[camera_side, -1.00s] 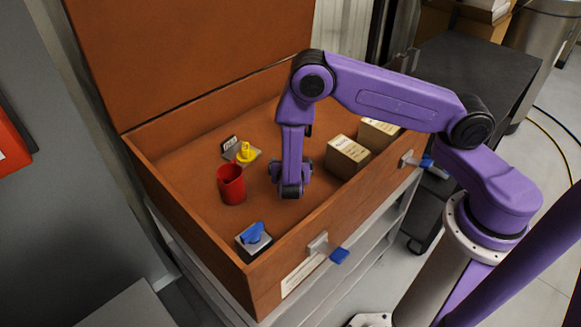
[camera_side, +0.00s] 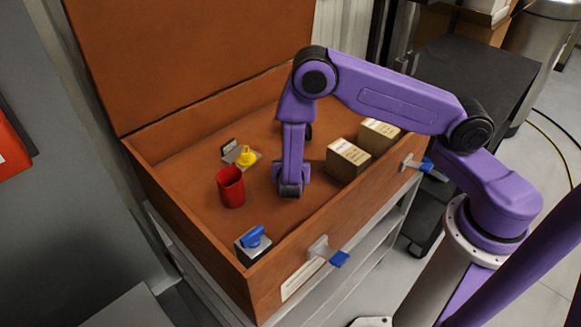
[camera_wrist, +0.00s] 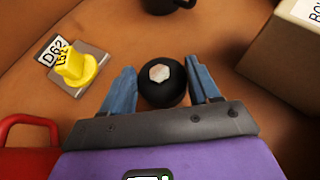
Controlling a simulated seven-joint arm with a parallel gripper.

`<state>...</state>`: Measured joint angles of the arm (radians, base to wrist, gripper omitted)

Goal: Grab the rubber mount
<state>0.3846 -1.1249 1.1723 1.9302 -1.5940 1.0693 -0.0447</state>
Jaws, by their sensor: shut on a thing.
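The rubber mount (camera_wrist: 158,95) is a black round body with a pale hexagonal piece on top. In the wrist view it sits between the two blue-grey fingers of my gripper (camera_wrist: 159,72), which is shut on it. In the side view my gripper (camera_side: 291,186) points down at the floor of the brown box, and the mount is hidden there. I cannot tell whether the mount touches the floor.
The open brown box (camera_side: 200,253) has walls around the work. Left of my gripper are a red cup (camera_side: 231,188), a yellow knob on a plate (camera_side: 246,157) and a blue-handled piece (camera_side: 253,238). Cartons (camera_side: 346,160) stand close on the right. A dark mug (camera_wrist: 165,5) lies beyond.

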